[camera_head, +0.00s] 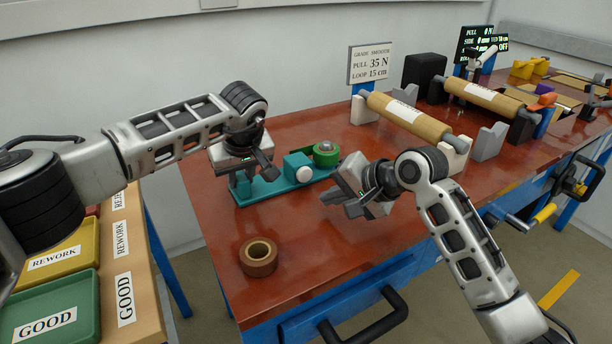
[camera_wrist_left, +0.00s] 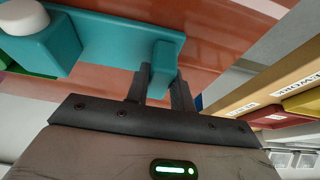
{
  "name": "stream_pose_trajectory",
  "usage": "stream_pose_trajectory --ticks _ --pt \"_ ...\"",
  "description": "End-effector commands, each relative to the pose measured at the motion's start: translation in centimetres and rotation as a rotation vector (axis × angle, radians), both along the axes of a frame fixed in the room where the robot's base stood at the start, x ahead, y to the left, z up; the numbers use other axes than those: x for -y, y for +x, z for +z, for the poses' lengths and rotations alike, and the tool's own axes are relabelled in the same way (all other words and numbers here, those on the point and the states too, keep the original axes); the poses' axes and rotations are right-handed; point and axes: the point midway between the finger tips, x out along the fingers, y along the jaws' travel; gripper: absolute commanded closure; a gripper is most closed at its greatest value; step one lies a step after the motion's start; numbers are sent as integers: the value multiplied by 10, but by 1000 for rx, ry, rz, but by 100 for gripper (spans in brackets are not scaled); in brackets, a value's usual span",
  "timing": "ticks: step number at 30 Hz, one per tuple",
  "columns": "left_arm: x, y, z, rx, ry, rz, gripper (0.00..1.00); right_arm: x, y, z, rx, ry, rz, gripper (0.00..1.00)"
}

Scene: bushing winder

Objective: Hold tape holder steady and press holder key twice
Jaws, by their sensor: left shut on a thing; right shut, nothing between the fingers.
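The teal tape holder (camera_head: 268,190) stands on the red-brown table, with a round white key (camera_head: 304,174) on its front and a green tape roll (camera_head: 326,149) at its right end. My left gripper (camera_head: 247,174) is shut on the upright teal post at the holder's left end. The left wrist view shows the fingers (camera_wrist_left: 159,94) on both sides of that post (camera_wrist_left: 163,65), and the white key (camera_wrist_left: 24,16) at upper left. My right gripper (camera_head: 344,203) is shut and empty, just right of the holder and apart from the key.
A brown tape roll (camera_head: 258,258) lies in front of the holder. Wrapped cylinders (camera_head: 408,116) rest on supports at the right, behind my right arm. Trays marked GOOD (camera_head: 45,318) and REWORK (camera_head: 58,258) stand at left. The table's front middle is clear.

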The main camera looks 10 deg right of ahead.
Motion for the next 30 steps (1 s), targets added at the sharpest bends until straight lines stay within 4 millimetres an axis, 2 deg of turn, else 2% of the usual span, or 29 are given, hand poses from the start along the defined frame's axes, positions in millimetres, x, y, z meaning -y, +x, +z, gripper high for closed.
stream_pose_trajectory --ticks 13,14,16,17,26,30 --pt "0 0 0 0 0 0 100 0 0 0 0 0 0 100" --pt "0 0 0 0 0 0 74 0 0 0 0 0 0 100" --pt "0 0 0 0 0 0 54 0 0 0 0 0 0 100" --pt "0 0 0 0 0 0 51 0 0 0 0 0 0 100" --pt "0 0 2 1 0 0 51 0 0 0 0 0 0 100" --pt "2 -4 16 4 0 -2 51 0 0 0 0 0 0 100"
